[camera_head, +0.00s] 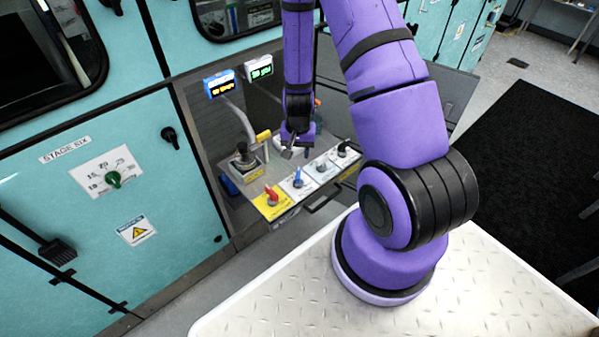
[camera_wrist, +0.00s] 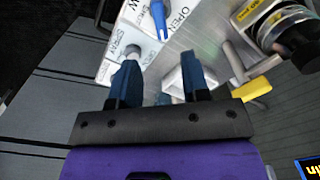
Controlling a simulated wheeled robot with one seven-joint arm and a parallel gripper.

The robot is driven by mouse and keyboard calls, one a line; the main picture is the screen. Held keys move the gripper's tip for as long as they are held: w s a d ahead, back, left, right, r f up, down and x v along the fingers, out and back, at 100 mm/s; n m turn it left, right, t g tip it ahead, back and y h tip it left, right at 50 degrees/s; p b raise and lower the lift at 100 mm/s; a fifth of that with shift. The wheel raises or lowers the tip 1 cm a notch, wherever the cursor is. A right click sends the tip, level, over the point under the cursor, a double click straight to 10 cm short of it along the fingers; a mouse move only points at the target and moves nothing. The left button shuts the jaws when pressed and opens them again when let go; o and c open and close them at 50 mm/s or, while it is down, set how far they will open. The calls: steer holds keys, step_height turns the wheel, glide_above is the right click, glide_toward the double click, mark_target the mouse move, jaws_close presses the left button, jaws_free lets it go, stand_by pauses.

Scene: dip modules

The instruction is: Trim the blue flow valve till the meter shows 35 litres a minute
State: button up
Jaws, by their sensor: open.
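The blue flow valve (camera_head: 298,180) is a small blue handle on a white plate in the control shelf. It stands between a red valve (camera_head: 271,195) on a yellow plate and a grey one (camera_head: 322,166). In the wrist view the blue valve (camera_wrist: 160,20) shows at the top edge, cut off, beside the lettering "OPEN". My gripper (camera_wrist: 160,56) is open and empty, and the blue valve lies beyond its fingertips, apart from them. In the head view my gripper (camera_head: 289,153) is above the back of the shelf. Two meters, blue-framed (camera_head: 220,83) and white-framed (camera_head: 260,68), are lit; their digits are unreadable.
A black valve (camera_head: 344,147) ends the row at right. A black-knobbed device (camera_head: 243,158) and a yellow handle (camera_head: 264,136) stand left of my gripper; the handle also shows in the wrist view (camera_wrist: 252,90). A teal cabinet (camera_head: 80,205) with a green dial (camera_head: 113,179) is at left.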

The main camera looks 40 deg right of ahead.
mark_target(298, 173)
steer(key=shift+f, duration=5.2)
steer(key=shift+c, duration=0.2)
jaws_close()
